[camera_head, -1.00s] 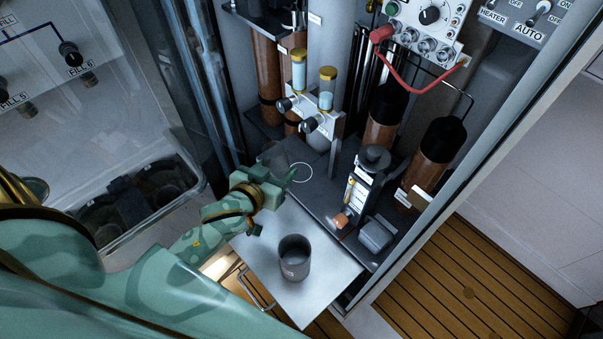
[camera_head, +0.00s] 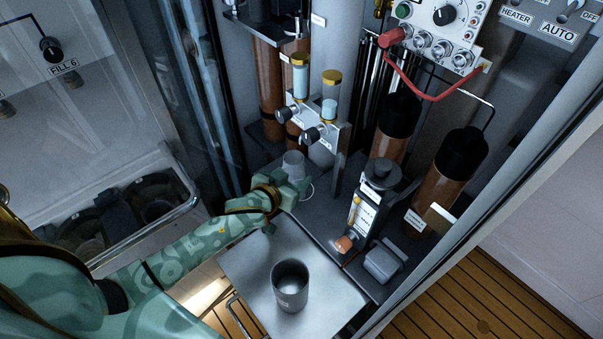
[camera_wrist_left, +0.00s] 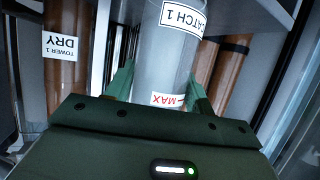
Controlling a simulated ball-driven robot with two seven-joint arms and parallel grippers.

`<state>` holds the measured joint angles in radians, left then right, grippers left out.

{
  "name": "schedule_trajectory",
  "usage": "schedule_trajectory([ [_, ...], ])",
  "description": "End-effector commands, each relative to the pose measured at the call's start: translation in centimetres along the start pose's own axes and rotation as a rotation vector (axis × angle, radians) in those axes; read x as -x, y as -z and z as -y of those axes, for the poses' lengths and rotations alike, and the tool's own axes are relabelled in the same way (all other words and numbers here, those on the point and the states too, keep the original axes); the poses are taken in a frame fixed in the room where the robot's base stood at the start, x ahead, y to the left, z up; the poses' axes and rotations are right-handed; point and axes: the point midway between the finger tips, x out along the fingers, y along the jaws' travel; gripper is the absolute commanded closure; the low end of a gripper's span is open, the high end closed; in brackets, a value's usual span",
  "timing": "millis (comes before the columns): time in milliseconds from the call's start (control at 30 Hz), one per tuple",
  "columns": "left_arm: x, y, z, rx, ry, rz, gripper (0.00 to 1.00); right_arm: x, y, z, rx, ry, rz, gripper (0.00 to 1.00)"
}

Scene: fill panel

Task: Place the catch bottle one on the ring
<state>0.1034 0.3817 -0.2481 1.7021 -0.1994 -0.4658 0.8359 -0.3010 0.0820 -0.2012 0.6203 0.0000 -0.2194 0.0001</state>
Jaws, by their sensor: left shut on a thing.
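Catch bottle one (camera_head: 293,163), a pale translucent bottle, is upright or nearly so at my left gripper (camera_head: 297,184). The left wrist view shows its "CATCH 1" and "MAX" labels and clear wall (camera_wrist_left: 170,65) between the fingers of the left gripper (camera_wrist_left: 160,88), which is shut on it. The white ring (camera_head: 309,193) is marked on the dark deck and shows only in part beside the gripper. I cannot tell whether the bottle touches the deck. My right gripper is not in view.
Two small gold-capped sight tubes with valves (camera_head: 318,110) stand just behind the bottle. A black device with an orange knob (camera_head: 362,212) stands to the right. A grey metal cup (camera_head: 290,288) sits on the pull-out shelf (camera_head: 245,262) in front. Brown columns (camera_head: 445,172) stand at the right.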

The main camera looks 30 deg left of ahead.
Motion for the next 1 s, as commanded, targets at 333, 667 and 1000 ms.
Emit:
schedule_trajectory([
  [333,-3.6,-0.4,0.0,-0.001,0.000,0.002,0.70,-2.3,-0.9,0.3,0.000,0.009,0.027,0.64],
  [667,-3.6,-0.4,0.0,0.001,0.000,-0.001,0.70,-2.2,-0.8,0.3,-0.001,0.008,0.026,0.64],
  [1000,-3.6,-0.3,0.0,0.000,0.000,-0.002,0.25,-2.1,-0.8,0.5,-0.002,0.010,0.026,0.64],
])
